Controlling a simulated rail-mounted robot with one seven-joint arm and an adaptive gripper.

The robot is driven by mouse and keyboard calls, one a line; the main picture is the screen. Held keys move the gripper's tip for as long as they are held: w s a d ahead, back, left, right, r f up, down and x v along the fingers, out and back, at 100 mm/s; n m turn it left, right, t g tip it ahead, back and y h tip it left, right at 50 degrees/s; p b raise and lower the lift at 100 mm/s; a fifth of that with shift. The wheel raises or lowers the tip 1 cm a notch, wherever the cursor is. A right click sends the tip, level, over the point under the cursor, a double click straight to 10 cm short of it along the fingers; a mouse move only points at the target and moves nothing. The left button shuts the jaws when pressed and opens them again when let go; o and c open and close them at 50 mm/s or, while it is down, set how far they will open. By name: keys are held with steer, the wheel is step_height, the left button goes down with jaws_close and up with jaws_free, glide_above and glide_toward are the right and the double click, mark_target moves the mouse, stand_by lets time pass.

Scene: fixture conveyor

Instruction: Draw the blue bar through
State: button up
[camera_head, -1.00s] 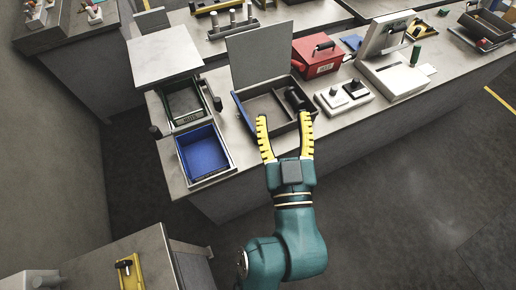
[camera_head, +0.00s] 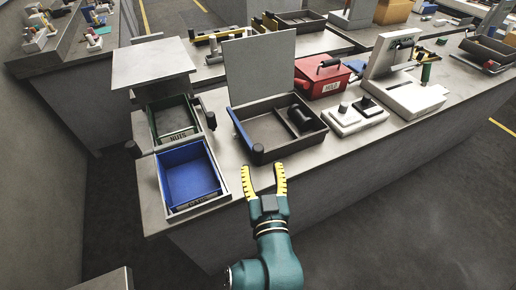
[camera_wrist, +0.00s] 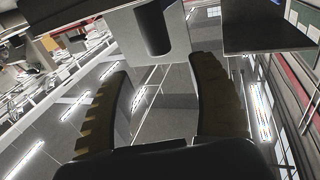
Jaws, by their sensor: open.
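A blue bar (camera_head: 240,128) lies along the left edge of an open dark grey box (camera_head: 268,135) on the bench. A dark round knob (camera_head: 258,154) stands at the bar's near end. My gripper (camera_head: 262,168) is open and empty, its yellow fingers pointing at the bench just in front of the box, near the knob. In the wrist view, the open fingers (camera_wrist: 160,80) have nothing between them. A dark cylinder (camera_wrist: 152,30) on a pale grey block shows beyond them; I cannot tell whether it is the same knob.
A raised grey panel (camera_head: 260,70) stands behind the box, and a black cylinder (camera_head: 299,118) lies inside it. A blue-lined tray (camera_head: 190,176) and a green-rimmed tray (camera_head: 174,119) sit to the left. A white two-knob unit (camera_head: 357,117) and a red box (camera_head: 321,80) sit right.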

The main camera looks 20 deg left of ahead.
mark_target(259, 153)
steer(key=b+x, duration=0.1)
steer(key=x, duration=0.6)
steer(key=shift+w+a, duration=0.1)
steer(key=shift+w, duration=0.25)
jaws_close()
